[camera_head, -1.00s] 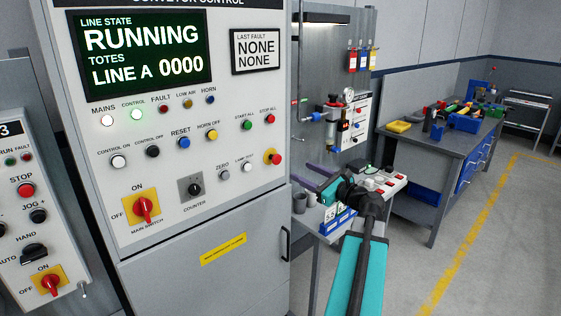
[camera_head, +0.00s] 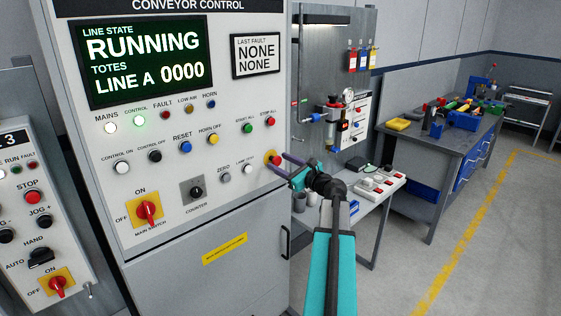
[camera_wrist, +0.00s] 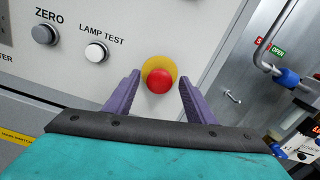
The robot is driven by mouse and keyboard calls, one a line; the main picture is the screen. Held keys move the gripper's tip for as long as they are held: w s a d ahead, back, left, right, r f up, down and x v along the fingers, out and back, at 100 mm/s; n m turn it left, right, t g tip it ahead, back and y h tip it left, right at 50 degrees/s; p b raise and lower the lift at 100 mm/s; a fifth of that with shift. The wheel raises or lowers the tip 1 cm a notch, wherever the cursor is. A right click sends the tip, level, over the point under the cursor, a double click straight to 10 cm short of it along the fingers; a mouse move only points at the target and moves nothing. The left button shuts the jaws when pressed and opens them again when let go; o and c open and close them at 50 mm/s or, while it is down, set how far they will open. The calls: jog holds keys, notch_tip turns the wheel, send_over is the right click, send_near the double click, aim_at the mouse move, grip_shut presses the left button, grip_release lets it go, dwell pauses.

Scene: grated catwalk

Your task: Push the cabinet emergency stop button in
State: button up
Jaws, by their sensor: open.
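The emergency stop is a red mushroom button (camera_wrist: 159,80) on a yellow round plate at the lower right of the conveyor control cabinet (camera_head: 240,255). It also shows in the head view (camera_head: 275,159). My gripper (camera_wrist: 158,90) is open, with its two purple fingers pointing at the cabinet face, one on each side of the red button in the wrist view. In the head view my gripper (camera_head: 282,163) is close to the button from the right. I cannot tell whether the fingers touch the panel. The red button is not hidden in the wrist view.
The lamp test button (camera_wrist: 96,52) and zero button (camera_wrist: 44,34) sit left of the red button. A red main switch (camera_head: 147,210) is lower left. A small bench (camera_head: 358,222) stands right of the cabinet, and a workbench (camera_head: 455,150) stands farther back.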

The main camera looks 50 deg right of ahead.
jog(key=shift+w, duration=0.25)
jog(key=c, duration=1)
jog(key=shift+w, duration=0.75)
jog(key=shift+c, duration=0.2)
jog(key=o, duration=0.6)
jog(key=shift+r, duration=0.15)
jog(key=o, duration=0.4)
jog(key=shift+w, duration=0.1)
jog(key=shift+o, duration=0.2)
